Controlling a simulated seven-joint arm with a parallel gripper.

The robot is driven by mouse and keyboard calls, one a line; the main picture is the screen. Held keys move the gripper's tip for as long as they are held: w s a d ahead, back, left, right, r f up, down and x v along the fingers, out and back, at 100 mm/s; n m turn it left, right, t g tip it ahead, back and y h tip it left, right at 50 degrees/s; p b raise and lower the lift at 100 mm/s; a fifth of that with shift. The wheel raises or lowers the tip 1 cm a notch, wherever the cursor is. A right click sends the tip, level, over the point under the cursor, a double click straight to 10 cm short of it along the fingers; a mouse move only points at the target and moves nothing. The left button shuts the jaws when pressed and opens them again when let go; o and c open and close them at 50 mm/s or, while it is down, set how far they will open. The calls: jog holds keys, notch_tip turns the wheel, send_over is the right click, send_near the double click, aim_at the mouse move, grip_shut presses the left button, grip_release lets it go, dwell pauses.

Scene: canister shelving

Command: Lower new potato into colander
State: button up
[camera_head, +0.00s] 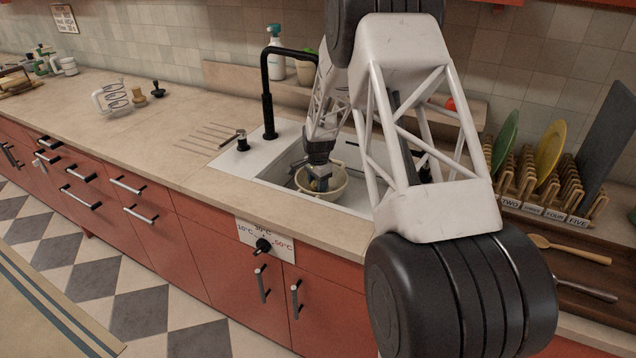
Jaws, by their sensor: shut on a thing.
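The colander (338,187) is a cream, round bowl standing in the white sink. My gripper (318,183) points down into it from above, its dark fingers inside the rim. It is shut on a small yellowish thing, which looks like the new potato (315,186). Most of the potato is hidden by the fingers and the bowl. I cannot tell whether it touches the colander's bottom.
The black tap (267,100) rises behind the sink at the left of my gripper. A spray bottle (275,50) stands behind it. A dish rack with plates (549,150) is at the right. The left counter (150,130) has free room.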

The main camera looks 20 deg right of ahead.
jog(key=o, duration=1)
jog(key=shift+r, duration=3.85)
